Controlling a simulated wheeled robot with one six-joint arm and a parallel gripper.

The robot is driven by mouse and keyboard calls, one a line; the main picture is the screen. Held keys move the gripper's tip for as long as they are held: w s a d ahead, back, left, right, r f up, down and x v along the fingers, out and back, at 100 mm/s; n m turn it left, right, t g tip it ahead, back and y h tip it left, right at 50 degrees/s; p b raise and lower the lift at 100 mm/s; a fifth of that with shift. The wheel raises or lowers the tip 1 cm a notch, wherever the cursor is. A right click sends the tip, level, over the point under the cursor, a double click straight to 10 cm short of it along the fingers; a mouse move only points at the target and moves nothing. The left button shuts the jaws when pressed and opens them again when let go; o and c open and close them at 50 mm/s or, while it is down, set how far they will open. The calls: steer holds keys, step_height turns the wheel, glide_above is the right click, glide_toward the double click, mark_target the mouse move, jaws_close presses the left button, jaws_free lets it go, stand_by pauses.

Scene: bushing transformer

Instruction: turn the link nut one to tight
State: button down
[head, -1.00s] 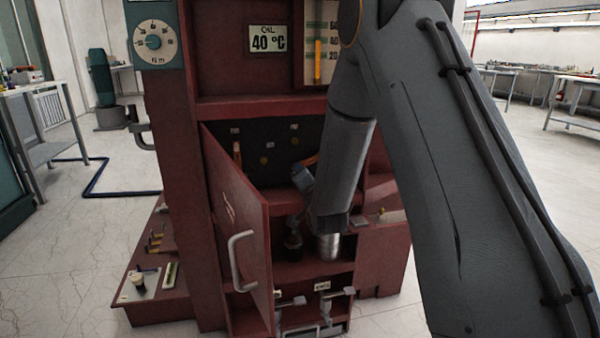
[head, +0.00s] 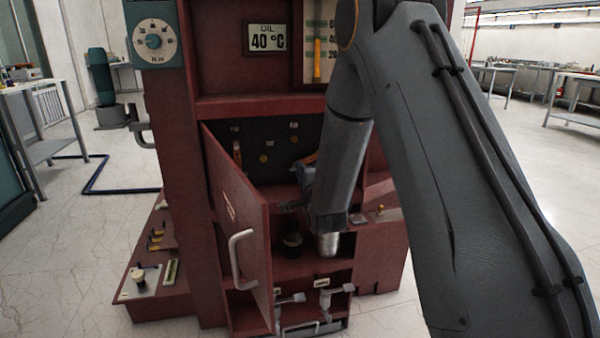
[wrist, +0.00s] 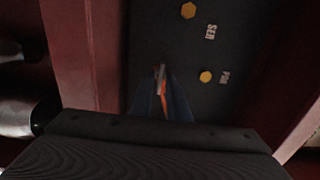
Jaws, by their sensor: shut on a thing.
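My gripper (wrist: 161,97) shows in the wrist view as blue fingers shut at the dark back panel (wrist: 225,45). A small grey piece and an orange strip (wrist: 164,98) show between the fingers; the link nut itself is not clearly visible there. In the head view my gripper (head: 308,176) is inside the open cabinet, mostly behind my forearm. Two yellow hex nuts, one upper (wrist: 188,10) and one lower (wrist: 206,77), sit on the panel near the white labels, apart from the fingers. A second orange strip (head: 237,152) stands at the panel's left.
The red cabinet door (head: 240,225) stands open at the left of the opening. A dark bottle-like part (head: 292,240) stands on the cabinet floor below the gripper. A torque dial (head: 154,41) is at upper left. Red cabinet walls (wrist: 90,50) flank the panel closely.

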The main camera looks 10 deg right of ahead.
stand_by(0.3)
steer(key=c, duration=2)
jaws_free()
steer(key=s, duration=0.8)
steer(key=shift+d+p, duration=0.15)
steer(key=shift+p, duration=0.2)
